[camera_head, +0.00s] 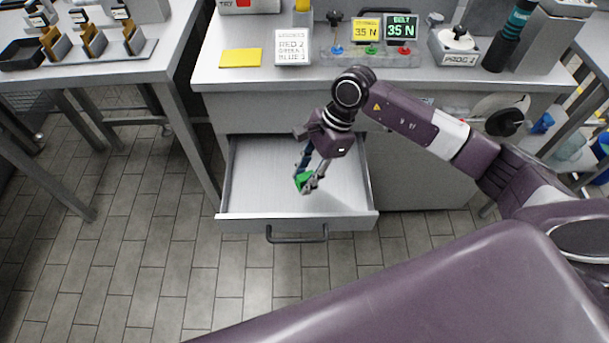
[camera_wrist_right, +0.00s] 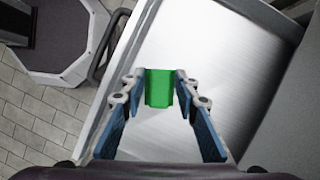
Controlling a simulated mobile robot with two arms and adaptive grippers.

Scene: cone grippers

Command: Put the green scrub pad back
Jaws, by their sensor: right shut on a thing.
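The green scrub pad (camera_head: 302,181) is between the fingers of my right gripper (camera_head: 309,183), which is shut on it. In the right wrist view the pad (camera_wrist_right: 159,88) shows as a green block between the two fingertips of the gripper (camera_wrist_right: 158,90). The pad is over the open drawer (camera_head: 262,180) below the counter. I cannot tell whether it touches the drawer floor. The drawer's bare metal floor also shows in the right wrist view (camera_wrist_right: 225,75). The drawer looks otherwise empty. My left gripper is not in view.
The drawer handle (camera_head: 297,238) faces the front. The counter (camera_head: 225,72) above holds a yellow pad (camera_head: 240,58), a white sign (camera_head: 293,47) and a panel with displays (camera_head: 402,27). A side table (camera_head: 115,68) stands at the left. Tiled floor (camera_head: 120,240) is free at the front left.

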